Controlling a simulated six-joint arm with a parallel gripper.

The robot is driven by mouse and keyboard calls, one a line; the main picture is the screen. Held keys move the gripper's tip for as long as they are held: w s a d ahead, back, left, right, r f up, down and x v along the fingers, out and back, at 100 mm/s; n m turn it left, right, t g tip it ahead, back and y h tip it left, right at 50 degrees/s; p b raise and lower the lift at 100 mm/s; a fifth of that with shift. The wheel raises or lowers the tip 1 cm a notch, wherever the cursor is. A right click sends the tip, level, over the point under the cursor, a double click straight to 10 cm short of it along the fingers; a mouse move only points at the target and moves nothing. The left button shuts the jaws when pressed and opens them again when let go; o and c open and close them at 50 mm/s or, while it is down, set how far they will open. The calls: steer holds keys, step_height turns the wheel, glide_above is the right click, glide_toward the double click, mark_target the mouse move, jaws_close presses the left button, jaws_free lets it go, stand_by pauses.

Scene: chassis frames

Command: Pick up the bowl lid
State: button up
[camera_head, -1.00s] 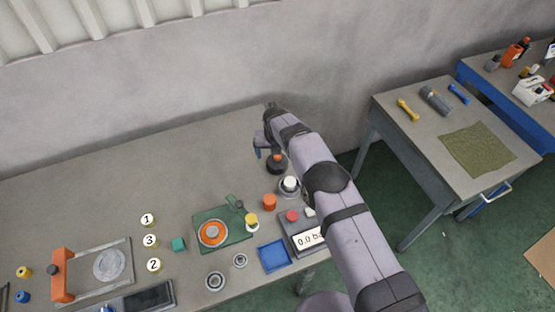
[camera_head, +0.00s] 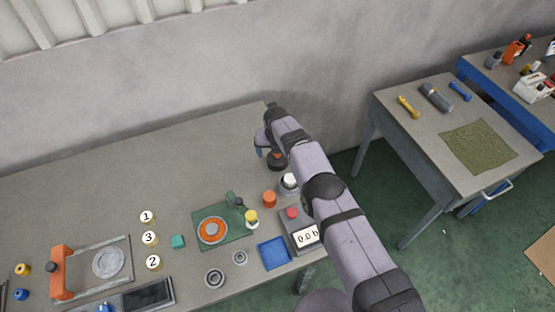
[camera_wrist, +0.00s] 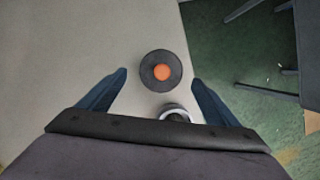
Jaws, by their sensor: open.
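A dark round lid with an orange knob (camera_head: 277,161) sits near the right end of the grey workbench; I take it for the bowl lid. In the wrist view the lid (camera_wrist: 161,83) lies between and below my two blue fingers, with its orange knob near the middle. My gripper (camera_head: 262,146) is open and empty above the bench, just left of the lid in the head view. My gripper (camera_wrist: 159,76) shows fingers apart on both sides, not touching the lid. My arm hides part of the bench's right side.
A white-topped round container (camera_head: 289,181) stands close to the lid. An orange cylinder (camera_head: 269,199), a blue tray (camera_head: 274,253) and a scale (camera_head: 304,236) are nearer the front. The bench's right edge is close to the lid. The back left of the bench is clear.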

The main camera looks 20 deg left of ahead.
mark_target(277, 156)
steer(key=shift+b+x, duration=1.6)
steer(key=shift+b, duration=1)
steer(key=b+x, duration=0.1)
steer(key=b, duration=0.5)
steer(key=shift+f+b, duration=0.4)
steer(key=shift+b, duration=0.35)
steer(key=shift+r, duration=0.1)
steer(key=c, duration=1.1)
